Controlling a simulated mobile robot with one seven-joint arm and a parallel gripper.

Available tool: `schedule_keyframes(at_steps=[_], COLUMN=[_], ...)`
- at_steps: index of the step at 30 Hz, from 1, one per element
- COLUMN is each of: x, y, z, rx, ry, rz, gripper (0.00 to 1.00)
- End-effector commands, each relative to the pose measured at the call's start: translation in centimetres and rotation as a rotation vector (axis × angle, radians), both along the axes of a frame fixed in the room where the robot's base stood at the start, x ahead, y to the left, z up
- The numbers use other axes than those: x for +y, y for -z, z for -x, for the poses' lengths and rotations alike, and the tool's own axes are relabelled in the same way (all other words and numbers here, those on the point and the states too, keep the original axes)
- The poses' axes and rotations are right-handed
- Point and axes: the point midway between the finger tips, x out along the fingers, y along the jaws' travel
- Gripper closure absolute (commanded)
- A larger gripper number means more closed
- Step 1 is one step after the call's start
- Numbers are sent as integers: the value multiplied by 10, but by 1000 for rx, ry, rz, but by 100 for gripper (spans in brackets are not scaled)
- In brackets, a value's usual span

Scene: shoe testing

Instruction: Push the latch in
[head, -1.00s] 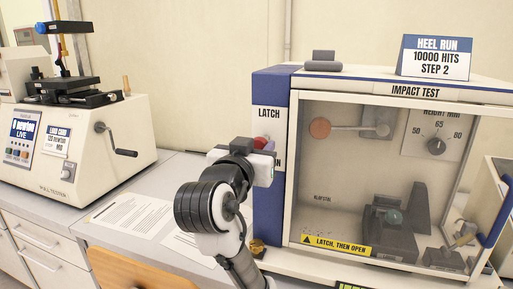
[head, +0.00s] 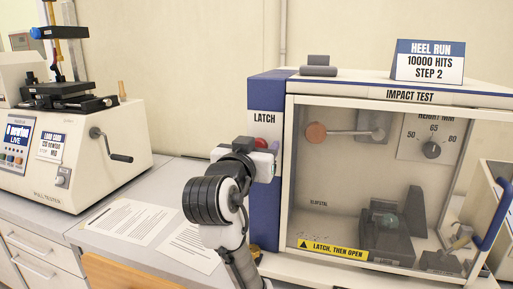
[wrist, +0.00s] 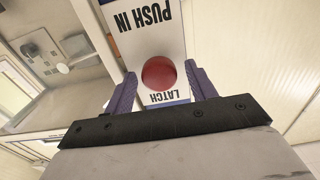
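The latch is a round red button (wrist: 159,74) on a white panel marked LATCH and PUSH IN. In the head view the red latch (head: 261,143) shows just above my gripper, on the left front panel of the impact tester (head: 265,90). My gripper (wrist: 160,69) is open and empty in the wrist view. Its two purple fingers stand apart, one on each side of the red button in the picture. I cannot tell whether they touch the panel.
A yellow label (head: 335,248) reads LATCH, THEN OPEN. A pull tester (head: 75,165) with a crank stands at left. Papers (head: 125,220) lie on the bench between them.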

Motion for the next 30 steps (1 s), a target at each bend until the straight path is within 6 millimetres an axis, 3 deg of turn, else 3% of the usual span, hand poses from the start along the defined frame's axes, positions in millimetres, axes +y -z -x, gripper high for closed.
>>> schedule_keyframes(at_steps=[8,22,30], x=[5,36,42], y=[1,-1,-1], z=[12,106,126], rx=[-3,-3,-3], ry=[-2,-7,-4], rz=[0,-2,-1], gripper=[44,44,44])
